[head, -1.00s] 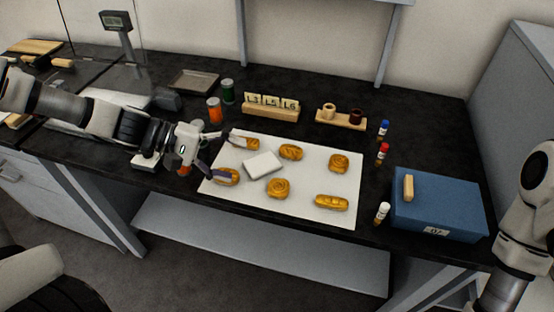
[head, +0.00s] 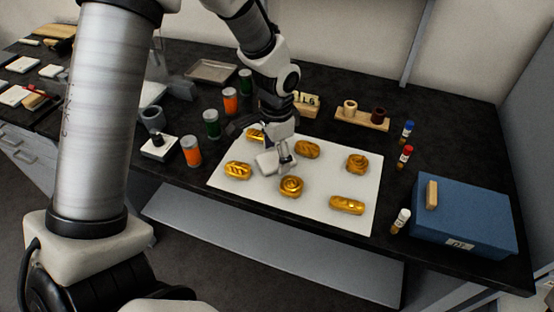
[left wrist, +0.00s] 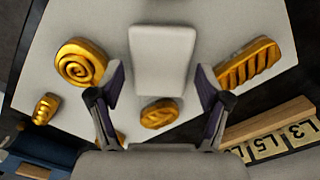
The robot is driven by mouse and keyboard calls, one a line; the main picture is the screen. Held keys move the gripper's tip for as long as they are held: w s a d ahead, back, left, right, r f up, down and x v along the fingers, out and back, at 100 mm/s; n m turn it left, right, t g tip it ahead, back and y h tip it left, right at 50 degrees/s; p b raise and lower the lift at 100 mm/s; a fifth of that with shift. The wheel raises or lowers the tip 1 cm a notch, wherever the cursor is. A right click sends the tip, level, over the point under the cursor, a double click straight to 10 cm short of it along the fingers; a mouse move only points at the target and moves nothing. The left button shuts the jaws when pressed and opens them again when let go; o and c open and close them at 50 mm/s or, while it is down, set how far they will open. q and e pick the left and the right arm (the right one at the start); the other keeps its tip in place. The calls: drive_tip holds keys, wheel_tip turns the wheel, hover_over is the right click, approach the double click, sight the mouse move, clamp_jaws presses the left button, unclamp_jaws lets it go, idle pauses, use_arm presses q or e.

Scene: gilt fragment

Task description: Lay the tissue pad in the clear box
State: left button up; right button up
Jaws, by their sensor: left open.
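The white tissue pad (head: 265,162) lies on the white sheet among gilt pieces, partly hidden by my left gripper in the head view. It also shows in the left wrist view (left wrist: 163,52) as a pale rounded block. My left gripper (head: 278,158) points down over the pad. In the left wrist view my left gripper (left wrist: 161,78) is open, with one finger on each side of the pad's near end and gaps between them. My right gripper is out of view.
Several gilt pieces (head: 291,186) surround the pad on the white sheet (head: 325,190). A wooden letter rack (left wrist: 267,131) is close by. Orange and green jars (head: 192,151) stand left of the sheet. A blue box (head: 465,215) and small bottles are at the right.

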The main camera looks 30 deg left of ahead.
use_arm(q)
drive_tip(key=shift+f, duration=0.3)
drive_tip(key=c, duration=0.6)
drive_tip(key=shift+r, duration=0.1)
